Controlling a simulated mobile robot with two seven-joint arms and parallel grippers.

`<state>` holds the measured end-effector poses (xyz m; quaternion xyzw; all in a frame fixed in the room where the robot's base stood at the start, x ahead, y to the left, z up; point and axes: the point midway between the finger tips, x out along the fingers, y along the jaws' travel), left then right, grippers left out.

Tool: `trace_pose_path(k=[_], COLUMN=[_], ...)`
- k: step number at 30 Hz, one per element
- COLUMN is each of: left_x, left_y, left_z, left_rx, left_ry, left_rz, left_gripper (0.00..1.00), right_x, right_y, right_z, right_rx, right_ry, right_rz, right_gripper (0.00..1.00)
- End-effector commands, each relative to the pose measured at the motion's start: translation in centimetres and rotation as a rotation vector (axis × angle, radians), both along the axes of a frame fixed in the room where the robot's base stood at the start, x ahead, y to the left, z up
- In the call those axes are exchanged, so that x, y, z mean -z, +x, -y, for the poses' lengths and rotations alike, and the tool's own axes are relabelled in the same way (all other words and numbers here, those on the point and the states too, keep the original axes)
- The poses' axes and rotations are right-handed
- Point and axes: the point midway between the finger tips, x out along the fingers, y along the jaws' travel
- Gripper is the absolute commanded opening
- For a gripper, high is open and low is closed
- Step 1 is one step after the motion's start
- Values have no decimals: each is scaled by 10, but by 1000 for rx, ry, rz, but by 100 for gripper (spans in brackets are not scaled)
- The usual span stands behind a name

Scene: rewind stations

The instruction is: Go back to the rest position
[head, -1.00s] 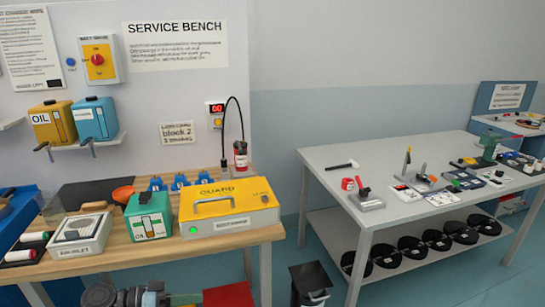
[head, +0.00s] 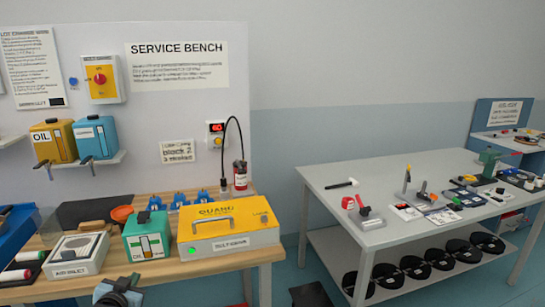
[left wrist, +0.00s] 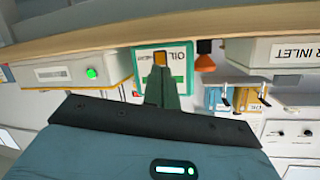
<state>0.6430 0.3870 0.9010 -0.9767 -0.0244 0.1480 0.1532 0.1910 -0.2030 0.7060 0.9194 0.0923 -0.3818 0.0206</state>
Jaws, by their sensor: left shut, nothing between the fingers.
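My left gripper (head: 118,293) shows at the bottom edge of the head view, in front of the service bench. In the left wrist view, its fingers (left wrist: 160,62) are together with nothing between them. The wrist picture is upside down; the green oil box (left wrist: 178,66) shows behind the fingertips, apart from them as far as I can tell. My right gripper is not in view.
The wooden bench (head: 160,272) carries a yellow guard (head: 228,218), the green oil box (head: 148,237) and a white inlet box (head: 77,257). A grey table (head: 325,177) stands to the right. Floor shows between them.

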Motion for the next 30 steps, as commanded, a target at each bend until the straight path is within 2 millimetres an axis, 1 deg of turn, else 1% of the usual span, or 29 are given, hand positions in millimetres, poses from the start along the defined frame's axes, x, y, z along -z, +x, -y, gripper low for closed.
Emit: trace_pose_path(k=[2,6,8,11,14,17,18,20,21,23,24,25,26,27,29,30], left_x=[-9,28,43,69,97,128,140,156,166,178,184,189,192,196,200,201], left_y=[2,-26,-40,-66,-98,-141,-161,-193,-213,-246,-267,-283,-299,-320,-350,-369], left_z=[-2,17,25,40,57,77,86,99,108,120,127,133,139,146,155,161], left_rx=[-2,23,34,53,73,94,103,113,119,127,131,132,134,135,134,133], left_ry=[43,31,22,7,-16,-46,-60,-82,-99,-122,-138,-152,-164,-181,-206,-221], left_rz=[43,-2,-23,-61,-105,-161,-184,-222,-245,-282,-305,-323,-341,-365,-398,-418], left_gripper=[0,0,0,0,0,0,0,0,0,0,0,0,0,0,0,0], right_x=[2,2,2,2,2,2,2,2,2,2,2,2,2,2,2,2], right_y=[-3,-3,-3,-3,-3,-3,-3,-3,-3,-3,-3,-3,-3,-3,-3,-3], right_z=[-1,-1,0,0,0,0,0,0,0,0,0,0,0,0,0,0], right_rx=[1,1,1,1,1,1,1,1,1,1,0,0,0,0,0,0], right_ry=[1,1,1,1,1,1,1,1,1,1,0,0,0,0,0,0], right_rz=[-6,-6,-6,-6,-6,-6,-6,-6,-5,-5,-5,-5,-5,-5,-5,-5], right_gripper=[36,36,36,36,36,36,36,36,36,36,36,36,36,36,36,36])
